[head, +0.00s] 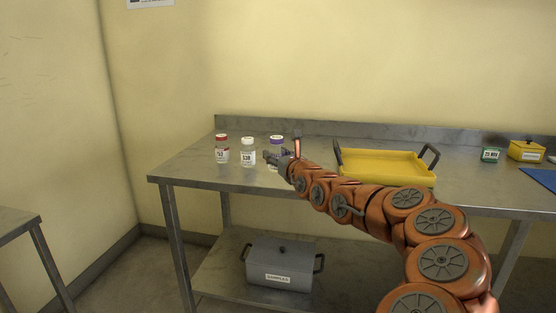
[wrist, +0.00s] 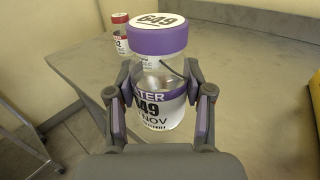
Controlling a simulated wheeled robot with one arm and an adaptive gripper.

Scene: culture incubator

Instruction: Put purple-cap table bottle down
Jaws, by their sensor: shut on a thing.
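The purple-cap bottle (wrist: 160,85) is clear, with a white label reading 649 and a purple band. It stands upright between the fingers of my gripper (wrist: 160,112) in the wrist view. My gripper is shut on its body. In the head view the purple-cap bottle (head: 277,140) is at the left part of the steel table (head: 310,190), partly hidden by my gripper (head: 277,158). I cannot tell whether its base touches the table top.
A white-cap bottle (head: 247,152) and a red-cap bottle (head: 222,149) stand to its left. A yellow tray (head: 385,166) with dark handles lies to the right. A grey container (head: 282,265) sits on the lower shelf.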

